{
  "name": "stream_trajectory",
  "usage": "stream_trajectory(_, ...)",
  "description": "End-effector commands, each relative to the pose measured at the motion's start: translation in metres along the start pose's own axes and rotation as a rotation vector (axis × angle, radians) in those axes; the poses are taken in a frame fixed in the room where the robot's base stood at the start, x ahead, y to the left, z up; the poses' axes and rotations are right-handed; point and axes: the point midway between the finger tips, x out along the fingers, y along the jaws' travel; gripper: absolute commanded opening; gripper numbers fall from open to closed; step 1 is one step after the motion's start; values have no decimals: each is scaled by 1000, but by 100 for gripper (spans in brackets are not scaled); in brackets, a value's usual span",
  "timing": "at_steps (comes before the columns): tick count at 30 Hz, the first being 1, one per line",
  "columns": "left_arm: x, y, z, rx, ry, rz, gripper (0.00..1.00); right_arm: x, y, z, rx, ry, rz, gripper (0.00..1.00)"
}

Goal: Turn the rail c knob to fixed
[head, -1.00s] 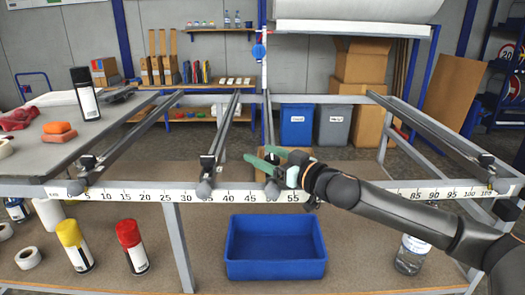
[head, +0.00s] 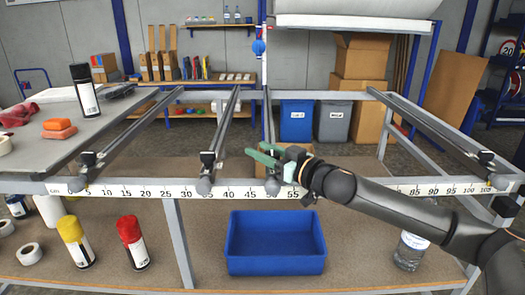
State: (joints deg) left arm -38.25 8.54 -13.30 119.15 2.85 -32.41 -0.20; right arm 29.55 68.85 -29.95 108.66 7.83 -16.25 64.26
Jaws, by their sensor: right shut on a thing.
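Several metal rails run back from a ruled front bar (head: 140,191). The rail c knob (head: 272,187) is a grey rounded knob at the front end of the third rail from the left, near the 50 mark. My left gripper is not in view.
Other rail knobs are at the far left (head: 80,186), near the 35 mark (head: 204,186) and at the far right (head: 498,182). A blue bin (head: 275,267) and spray cans (head: 133,243) stand on the lower shelf. A grey worktop (head: 45,150) is at left.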

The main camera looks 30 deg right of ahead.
Motion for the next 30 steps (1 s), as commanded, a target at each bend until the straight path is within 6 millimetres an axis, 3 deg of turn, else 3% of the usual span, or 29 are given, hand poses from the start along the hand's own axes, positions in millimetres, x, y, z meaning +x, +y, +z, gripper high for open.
stream_trajectory(4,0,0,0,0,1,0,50,0,0,0,0,0,1,0)
stream_trajectory(20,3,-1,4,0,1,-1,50,0,2,1,5,2,112,0)
stream_trajectory(24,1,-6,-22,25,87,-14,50,0,5,1,10,3,216,0)
stream_trajectory(30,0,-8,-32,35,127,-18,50,-2,10,0,14,3,401,0)
